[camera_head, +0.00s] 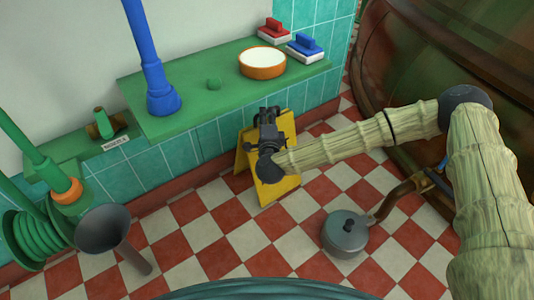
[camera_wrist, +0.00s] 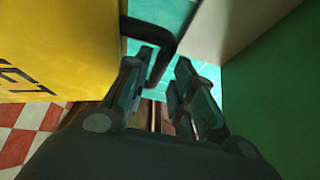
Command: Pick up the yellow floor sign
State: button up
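The yellow floor sign (camera_head: 274,191) stands on the checkered floor against the teal tiled wall, partly hidden by my gripper and arm. My gripper (camera_head: 267,115) is over the top of the sign in the head view. In the wrist view, the sign's yellow face (camera_wrist: 55,45) with dark letters fills the upper left. A black bent handle (camera_wrist: 150,27) extends from the sign's edge toward the gap between my fingers (camera_wrist: 166,65). The fingers are apart. I cannot tell whether either finger touches the handle.
A green shelf (camera_head: 205,97) overhangs the wall close to the sign, with a blue pole (camera_head: 150,60), a round orange-rimmed bowl (camera_head: 262,62) and brushes (camera_head: 305,46). A grey lidded pot (camera_head: 345,233) stands on the floor at right. A grey funnel (camera_head: 105,226) is at left. A large copper kettle (camera_head: 425,60) rises at right.

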aim_at(267, 112)
jog(key=shift+w+f+b, duration=0.2)
jog(key=shift+w+b, duration=0.35)
jog(key=shift+w, duration=0.45)
jog(key=shift+w+r, duration=0.15)
jog(key=shift+w, duration=0.5)
grip_shut()
jog(key=shift+r, duration=0.15)
